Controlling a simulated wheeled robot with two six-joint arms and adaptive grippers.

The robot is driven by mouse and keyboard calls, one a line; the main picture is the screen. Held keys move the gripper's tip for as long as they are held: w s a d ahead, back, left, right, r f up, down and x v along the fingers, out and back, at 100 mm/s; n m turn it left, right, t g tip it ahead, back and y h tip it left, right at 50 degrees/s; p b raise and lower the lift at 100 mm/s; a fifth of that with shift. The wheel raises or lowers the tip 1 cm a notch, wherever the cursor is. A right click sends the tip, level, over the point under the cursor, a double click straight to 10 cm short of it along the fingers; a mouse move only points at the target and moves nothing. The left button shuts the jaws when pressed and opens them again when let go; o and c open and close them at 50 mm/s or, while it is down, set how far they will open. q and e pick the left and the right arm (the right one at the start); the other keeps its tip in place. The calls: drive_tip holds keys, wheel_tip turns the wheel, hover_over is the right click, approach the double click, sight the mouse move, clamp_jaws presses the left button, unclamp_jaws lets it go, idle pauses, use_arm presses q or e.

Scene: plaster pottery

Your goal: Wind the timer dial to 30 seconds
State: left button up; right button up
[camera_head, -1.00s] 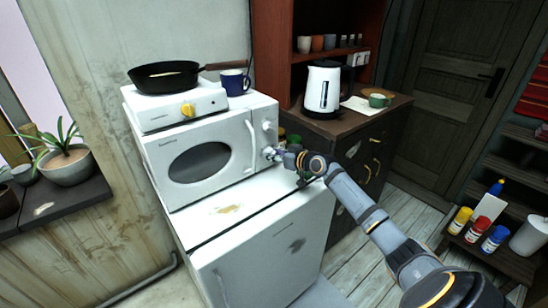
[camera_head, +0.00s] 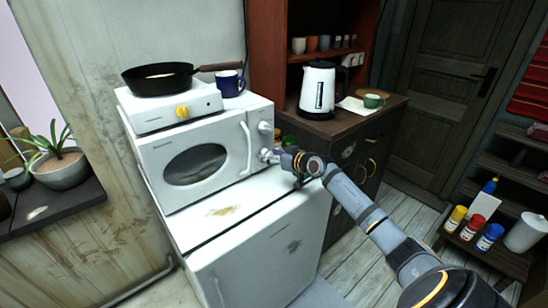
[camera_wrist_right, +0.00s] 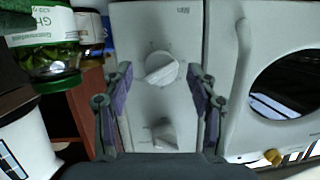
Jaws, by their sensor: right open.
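The white microwave (camera_head: 150,160) stands on a white cabinet, its front facing me. Its control panel (camera_wrist_right: 185,105) carries an upper knob (camera_head: 264,127) and a lower dial (camera_head: 264,154). The right wrist view is upside down; there the lower dial (camera_wrist_right: 160,68) shows near the top and the other knob (camera_wrist_right: 163,135) below it. My right gripper (camera_head: 272,156) is at the lower dial. In the wrist view its open fingers (camera_wrist_right: 159,75) appear on either side of this dial. I cannot tell whether they touch it. My left gripper is out of view.
The door handle (camera_head: 247,148) rises beside the panel. A hotplate (camera_head: 165,110) with a black pan (camera_head: 158,78) and a blue mug (camera_head: 230,82) sit on top. Jars (camera_wrist_right: 45,45) stand close by the panel. A kettle (camera_head: 318,90) is on the dark counter to the right.

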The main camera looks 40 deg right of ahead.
drive_tip(key=v, duration=0.7)
drive_tip(key=shift+a, duration=0.1)
idle(0.5)
